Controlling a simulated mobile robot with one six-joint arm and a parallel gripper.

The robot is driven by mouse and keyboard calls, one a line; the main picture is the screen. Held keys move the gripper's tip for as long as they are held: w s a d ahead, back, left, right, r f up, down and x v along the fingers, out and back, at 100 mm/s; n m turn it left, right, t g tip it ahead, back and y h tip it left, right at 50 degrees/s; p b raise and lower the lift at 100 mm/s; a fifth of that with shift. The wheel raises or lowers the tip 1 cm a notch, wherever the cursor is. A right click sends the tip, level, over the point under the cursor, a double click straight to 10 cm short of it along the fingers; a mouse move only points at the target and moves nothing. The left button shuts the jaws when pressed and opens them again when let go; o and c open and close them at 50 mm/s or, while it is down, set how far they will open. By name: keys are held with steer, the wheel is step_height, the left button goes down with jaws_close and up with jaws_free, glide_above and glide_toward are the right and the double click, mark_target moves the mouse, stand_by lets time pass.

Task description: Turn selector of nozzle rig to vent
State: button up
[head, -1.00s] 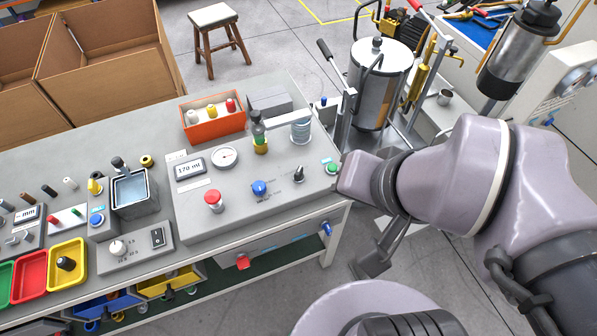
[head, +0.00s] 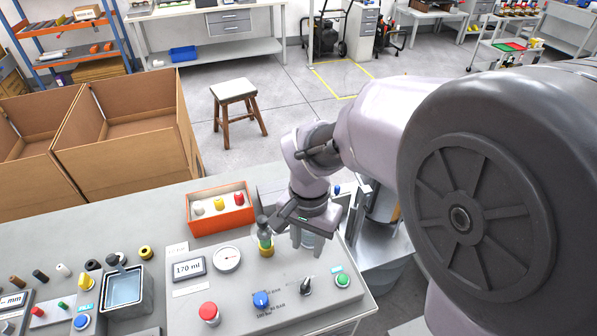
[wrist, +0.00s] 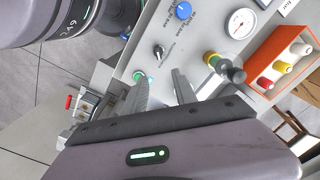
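The nozzle rig is a grey sloped panel (head: 235,297) on the bench, with a display reading 170 ml and a round gauge (head: 227,259). Its black selector knob (head: 306,286) sits between a blue knob (head: 261,299) and a green button (head: 342,280). The selector also shows in the wrist view (wrist: 159,50). I cannot read its label. My gripper (head: 308,242) is above the back right of the panel, pointing down. In the wrist view its two fingers (wrist: 160,82) are apart with nothing between them, and the selector lies just beyond their tips.
A red button (head: 208,311) is at the panel's front left. A water tank (head: 122,290) is further left. A metal stand is right of the bench.

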mark_target(306, 281)
steer(key=f+b, duration=0.2)
steer(key=f, duration=0.3)
steer(key=f+b, duration=0.2)
steer(key=f, duration=0.4)
steer(key=f+b, duration=0.2)
steer(key=f, duration=0.3)
steer(key=shift+s+f, duration=0.2)
steer(key=shift+s, duration=0.05)
jaws_close()
